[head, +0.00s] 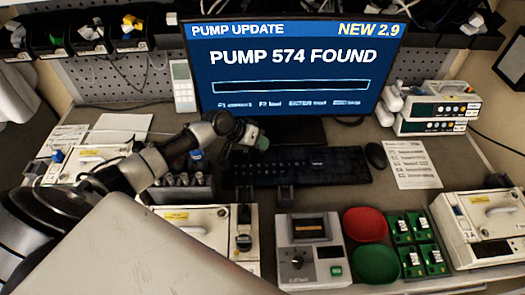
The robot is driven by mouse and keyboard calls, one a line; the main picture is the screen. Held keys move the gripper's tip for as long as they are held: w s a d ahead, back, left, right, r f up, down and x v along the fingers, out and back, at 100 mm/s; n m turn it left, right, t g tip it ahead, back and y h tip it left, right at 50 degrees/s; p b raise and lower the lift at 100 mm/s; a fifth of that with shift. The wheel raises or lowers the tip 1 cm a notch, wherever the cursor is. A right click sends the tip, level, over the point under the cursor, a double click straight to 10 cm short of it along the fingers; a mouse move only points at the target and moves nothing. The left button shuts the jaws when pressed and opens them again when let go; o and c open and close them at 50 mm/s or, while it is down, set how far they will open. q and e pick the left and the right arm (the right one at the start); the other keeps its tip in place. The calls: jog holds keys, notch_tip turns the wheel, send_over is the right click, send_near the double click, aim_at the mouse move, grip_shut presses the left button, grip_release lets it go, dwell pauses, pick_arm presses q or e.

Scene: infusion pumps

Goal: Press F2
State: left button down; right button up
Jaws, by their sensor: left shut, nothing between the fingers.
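The black keyboard (318,167) lies flat on the grey desk in front of the monitor (290,65). The blue screen reads "PUMP 574 FOUND" above an empty bar, with a row of small key hints along the bottom that includes F2. My left gripper (250,135) comes in from the left, shut and empty, over the keyboard's far left corner. I cannot tell whether it touches a key. The F2 key is too small to make out, and the gripper partly covers that corner. My right gripper is not in view.
A black mouse (376,155) and a printed sheet (411,164) lie right of the keyboard. Pumps (436,108) are stacked at the right. A grey tester (309,250), a red bowl (366,225), a green bowl (376,264) and green circuit boards (411,262) stand in front.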

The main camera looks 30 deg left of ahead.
pick_arm(q)
jog(key=shift+f+b, duration=0.3)
jog(key=shift+f, duration=0.15)
dwell(0.4)
dwell(0.3)
jog(key=shift+r+p, duration=0.75)
jog(key=shift+r, duration=0.1)
jog(key=shift+r, duration=0.1)
notch_tip(320, 180, up, 5)
jog(key=p, duration=0.4)
